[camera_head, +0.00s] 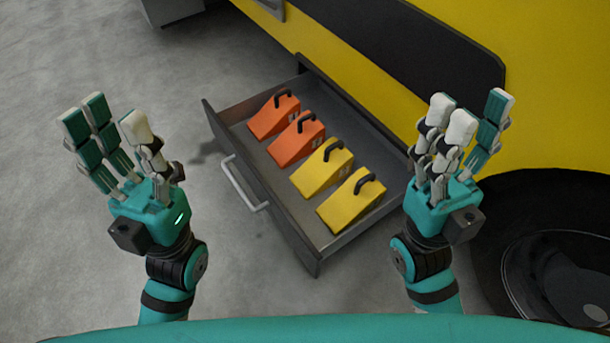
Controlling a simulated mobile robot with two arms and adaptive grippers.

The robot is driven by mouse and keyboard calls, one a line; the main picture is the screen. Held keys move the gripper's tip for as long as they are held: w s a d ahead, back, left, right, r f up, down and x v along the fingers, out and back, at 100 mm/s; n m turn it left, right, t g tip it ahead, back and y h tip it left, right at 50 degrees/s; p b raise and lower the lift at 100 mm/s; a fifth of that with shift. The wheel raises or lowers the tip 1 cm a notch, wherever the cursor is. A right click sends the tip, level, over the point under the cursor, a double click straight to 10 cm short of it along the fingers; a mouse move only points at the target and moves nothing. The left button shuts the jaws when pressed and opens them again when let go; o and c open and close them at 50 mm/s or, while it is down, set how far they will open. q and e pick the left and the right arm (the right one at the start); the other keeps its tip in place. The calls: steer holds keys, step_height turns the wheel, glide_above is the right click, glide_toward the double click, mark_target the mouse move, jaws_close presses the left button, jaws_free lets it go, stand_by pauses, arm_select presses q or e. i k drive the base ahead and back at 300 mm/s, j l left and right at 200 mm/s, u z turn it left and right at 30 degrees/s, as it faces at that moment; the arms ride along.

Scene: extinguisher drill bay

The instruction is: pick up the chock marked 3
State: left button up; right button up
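Two orange chocks, a far one (271,118) and a nearer one (293,145), and two yellow chocks, a farther one (318,172) and the nearest one (346,203), lie in a row in an open grey drawer (292,225). Each chock is a wedge with a black handle on top. I cannot read a number on any of them. My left gripper (108,128) is open and empty, left of the drawer. My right gripper (468,120) is open and empty, right of the drawer. Neither gripper touches a chock.
The drawer sticks out of a yellow vehicle (555,120) and has a pale bar handle (245,185) on its front. A black wheel (545,240) stands at the right. The grey concrete floor (70,230) is clear at the left.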

mark_target(332, 162)
steer(key=j+z, duration=0.2)
steer(key=j, duration=0.4)
steer(key=j+z, duration=0.25)
steer(key=j, duration=0.3)
steer(key=k+j+z, duration=0.2)
steer(key=j, duration=0.35)
steer(key=i+j+z, duration=0.15)
steer(key=j, duration=0.15)
steer(key=i+j+z, duration=0.1)
steer(key=j, duration=0.2)
steer(key=i+j+z, duration=0.15)
steer(key=j, duration=0.15)
steer(key=i+j+z, duration=0.15)
steer(key=j, duration=0.2)
steer(key=i+j+z, duration=0.2)
steer(key=i+j, duration=0.2)
steer(key=i, duration=0.15)
